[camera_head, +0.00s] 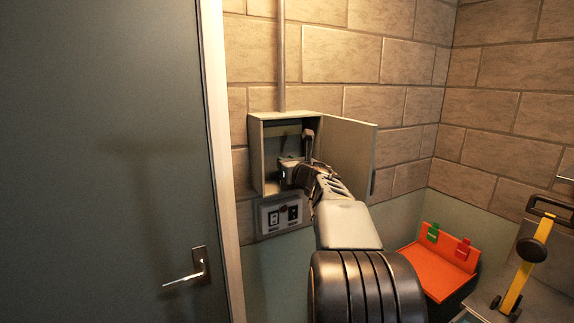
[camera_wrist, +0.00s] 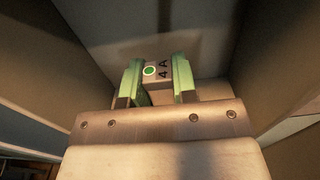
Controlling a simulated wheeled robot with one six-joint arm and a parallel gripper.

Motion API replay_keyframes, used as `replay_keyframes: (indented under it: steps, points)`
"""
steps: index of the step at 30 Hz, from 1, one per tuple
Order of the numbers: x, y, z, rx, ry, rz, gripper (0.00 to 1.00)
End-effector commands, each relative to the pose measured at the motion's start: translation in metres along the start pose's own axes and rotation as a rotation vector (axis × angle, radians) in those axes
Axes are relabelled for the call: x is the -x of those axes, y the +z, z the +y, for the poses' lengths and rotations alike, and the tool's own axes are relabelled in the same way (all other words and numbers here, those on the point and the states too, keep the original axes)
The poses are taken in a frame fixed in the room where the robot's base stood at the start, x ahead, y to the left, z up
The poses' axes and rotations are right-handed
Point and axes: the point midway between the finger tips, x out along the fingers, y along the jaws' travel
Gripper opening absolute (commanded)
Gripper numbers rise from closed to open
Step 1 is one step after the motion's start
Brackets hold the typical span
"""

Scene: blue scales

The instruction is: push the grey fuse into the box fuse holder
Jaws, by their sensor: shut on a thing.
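The grey box (camera_head: 256,160) is fixed to the brick wall, with its door (camera_head: 347,152) swung open to the right. My gripper (camera_head: 287,172) reaches inside the box, in its lower middle. In the wrist view my gripper (camera_wrist: 157,78) has its green fingertips on both sides of the grey fuse (camera_wrist: 156,72), which bears a green dot and the marking "4 A". The gripper is shut on the fuse. The fuse holder is hidden behind the fuse and gripper, so I cannot tell how far in the fuse sits.
A dark upright part (camera_head: 308,138) stands inside the box at right. A switch panel (camera_head: 281,215) is below the box. A dark door (camera_head: 100,160) is at left. An orange tray (camera_head: 437,272) with a green piece (camera_head: 433,232) and a red piece (camera_head: 463,247) is at lower right.

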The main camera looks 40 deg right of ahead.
Motion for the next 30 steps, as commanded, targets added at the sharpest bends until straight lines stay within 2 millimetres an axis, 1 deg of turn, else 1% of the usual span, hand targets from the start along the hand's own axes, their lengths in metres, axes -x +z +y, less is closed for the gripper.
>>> replay_keyframes:
  steps: [16, 30]
  points:
    - [0.0001, -0.0002, 0.0000, 0.000, 0.000, -0.001, 0.02]
    - [0.0001, -0.0078, 0.0000, 0.000, 0.000, -0.001, 0.02]
